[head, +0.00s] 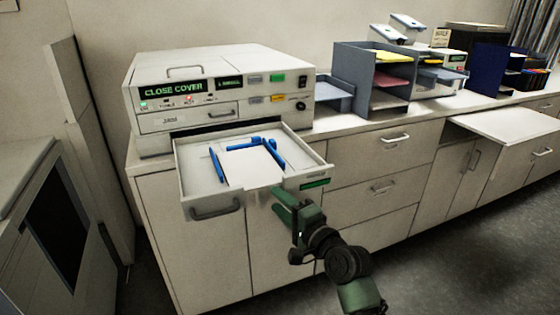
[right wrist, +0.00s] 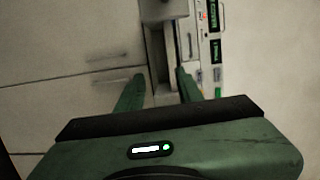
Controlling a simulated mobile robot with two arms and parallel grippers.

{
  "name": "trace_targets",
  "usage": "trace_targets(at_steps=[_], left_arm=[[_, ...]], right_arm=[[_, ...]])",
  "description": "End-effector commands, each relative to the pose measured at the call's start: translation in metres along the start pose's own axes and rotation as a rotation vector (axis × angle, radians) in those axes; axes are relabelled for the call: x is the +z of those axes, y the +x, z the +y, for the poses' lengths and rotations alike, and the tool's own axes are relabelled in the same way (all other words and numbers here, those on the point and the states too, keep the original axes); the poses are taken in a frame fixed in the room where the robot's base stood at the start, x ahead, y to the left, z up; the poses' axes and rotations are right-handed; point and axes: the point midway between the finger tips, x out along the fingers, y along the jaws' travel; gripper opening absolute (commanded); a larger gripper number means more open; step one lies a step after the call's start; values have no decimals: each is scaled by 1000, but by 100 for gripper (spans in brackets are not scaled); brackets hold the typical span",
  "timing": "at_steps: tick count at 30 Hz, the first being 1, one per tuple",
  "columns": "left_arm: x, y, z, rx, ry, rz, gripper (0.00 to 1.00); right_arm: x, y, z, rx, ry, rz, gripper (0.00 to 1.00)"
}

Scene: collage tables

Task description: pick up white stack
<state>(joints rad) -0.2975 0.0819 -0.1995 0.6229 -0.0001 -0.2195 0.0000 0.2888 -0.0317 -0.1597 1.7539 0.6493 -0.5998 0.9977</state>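The white stack (head: 252,168) lies flat in the pulled-out tray (head: 196,183) of the white machine, between blue guides (head: 270,149) at its back and sides. My right gripper (head: 283,194) is at the tray's front edge, just below and right of the stack in the head view. In the right wrist view its two green fingers (right wrist: 158,92) are spread with nothing held between them. The tray and machine show sideways beyond the fingertips; I cannot make out the stack there. My left gripper is not in view.
The machine (head: 225,85) reading "CLOSE COVER" stands on a long counter (head: 360,122). A grey paper sorter (head: 350,75) and a dark blue one (head: 488,70) stand to its right. A white board (head: 505,124) juts out at right. Floor (head: 440,240) is clear at lower right.

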Motion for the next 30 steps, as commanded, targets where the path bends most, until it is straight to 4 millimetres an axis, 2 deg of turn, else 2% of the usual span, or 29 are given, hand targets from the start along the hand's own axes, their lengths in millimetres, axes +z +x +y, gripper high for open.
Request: trace_targets(at_steps=[1,4,11,20,29,30], left_arm=[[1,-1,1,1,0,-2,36],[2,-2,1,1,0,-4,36],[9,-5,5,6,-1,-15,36],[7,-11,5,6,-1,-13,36],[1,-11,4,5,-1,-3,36],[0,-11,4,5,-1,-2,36]], right_arm=[[2,1,-12,-18,11,-6,36],[3,10,-21,-33,23,-12,36],[4,32,-21,-31,21,-11,36],[7,72,-19,-29,19,-10,36],[7,77,-18,-29,19,-9,36],[6,77,-18,-29,19,-9,28]])
